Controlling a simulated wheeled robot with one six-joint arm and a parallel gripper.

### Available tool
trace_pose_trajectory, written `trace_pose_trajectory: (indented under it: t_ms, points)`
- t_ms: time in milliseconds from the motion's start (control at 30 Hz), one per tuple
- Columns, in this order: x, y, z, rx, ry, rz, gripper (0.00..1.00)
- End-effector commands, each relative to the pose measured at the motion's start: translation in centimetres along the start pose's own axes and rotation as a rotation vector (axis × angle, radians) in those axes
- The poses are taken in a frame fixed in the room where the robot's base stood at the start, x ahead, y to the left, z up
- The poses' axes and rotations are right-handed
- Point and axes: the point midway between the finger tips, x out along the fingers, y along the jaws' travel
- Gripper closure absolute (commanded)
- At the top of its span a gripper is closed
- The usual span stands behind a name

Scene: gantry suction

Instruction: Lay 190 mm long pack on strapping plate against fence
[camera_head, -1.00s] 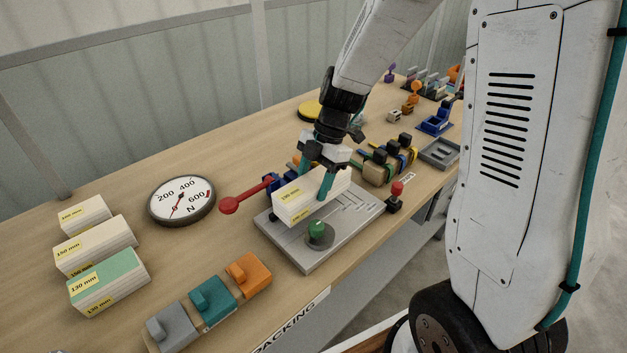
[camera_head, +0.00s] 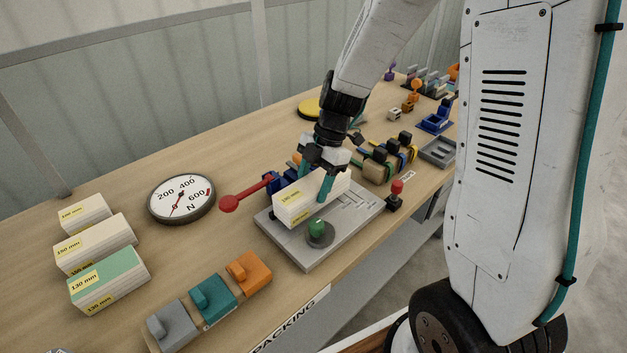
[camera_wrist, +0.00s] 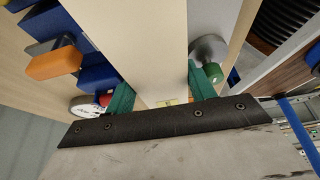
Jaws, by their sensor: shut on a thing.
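The long cream pack (camera_head: 300,205) with yellow labels is in my gripper (camera_head: 314,184), whose teal fingers are shut on its two long sides. The pack is over the grey strapping plate (camera_head: 346,228); I cannot tell whether its underside touches the plate. In the wrist view the pack (camera_wrist: 135,35) runs up between the teal fingers (camera_wrist: 160,92). A green knob (camera_head: 317,227) on a round grey base stands on the plate on the near side of the pack. The fence is not clearly visible; the pack and my gripper hide the plate's far side.
A red-ended lever (camera_head: 230,203) sticks out left of the plate. A force dial (camera_head: 182,199) and several stacked packs (camera_head: 95,245) are at the left. Grey, teal and orange blocks (camera_head: 213,290) lie in front. A red button (camera_head: 396,190) is right of the plate.

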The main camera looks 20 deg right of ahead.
Motion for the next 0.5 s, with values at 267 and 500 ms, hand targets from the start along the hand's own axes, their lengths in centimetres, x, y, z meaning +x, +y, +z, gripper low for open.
trace_pose_trajectory:
  t_ms: [267, 500]
  points:
    - [0.6, 0.0, 0.2, 0.001, 0.001, -0.001, 0.83]
    - [1.2, 0.0, 0.5, 0.001, 0.001, 0.000, 0.83]
